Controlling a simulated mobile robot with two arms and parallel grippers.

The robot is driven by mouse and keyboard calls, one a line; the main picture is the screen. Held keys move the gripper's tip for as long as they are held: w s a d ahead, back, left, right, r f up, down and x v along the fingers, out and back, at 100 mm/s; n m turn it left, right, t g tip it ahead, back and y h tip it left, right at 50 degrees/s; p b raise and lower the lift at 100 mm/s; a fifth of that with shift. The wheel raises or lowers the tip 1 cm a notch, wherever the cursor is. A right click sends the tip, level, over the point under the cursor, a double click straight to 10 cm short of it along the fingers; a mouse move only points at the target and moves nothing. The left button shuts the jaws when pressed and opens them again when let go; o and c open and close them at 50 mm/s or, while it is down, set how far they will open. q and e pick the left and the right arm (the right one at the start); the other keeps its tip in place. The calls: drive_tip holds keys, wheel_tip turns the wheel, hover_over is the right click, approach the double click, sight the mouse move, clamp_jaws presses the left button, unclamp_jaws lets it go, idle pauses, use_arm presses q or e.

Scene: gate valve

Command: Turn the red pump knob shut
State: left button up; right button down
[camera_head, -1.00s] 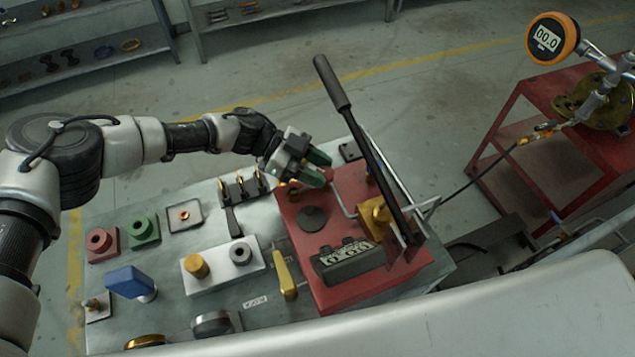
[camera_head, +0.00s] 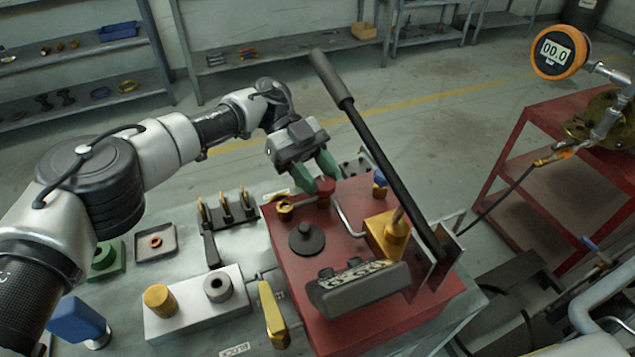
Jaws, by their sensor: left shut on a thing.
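The red pump knob (camera_head: 326,186) sits at the far edge of the red pump box (camera_head: 335,248), beside a brass fitting (camera_head: 284,208). My left gripper (camera_head: 319,182) reaches down from the far left with green fingers around the knob. It is shut on the knob, and the fingers hide part of it. The knob's exact angle is hard to tell. My right gripper is not in view.
A long black pump lever (camera_head: 372,142) rises just right of my left gripper. A blue-topped knob (camera_head: 379,179) and a bent metal pipe (camera_head: 347,222) are close by. An orange gauge (camera_head: 559,52) reads 00.0 above a red stand (camera_head: 520,122).

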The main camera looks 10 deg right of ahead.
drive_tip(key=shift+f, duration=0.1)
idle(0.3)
use_arm(q)
drive_tip(key=o, duration=0.9)
drive_tip(key=shift+s+d, duration=0.1)
drive_tip(key=shift+o, duration=0.2)
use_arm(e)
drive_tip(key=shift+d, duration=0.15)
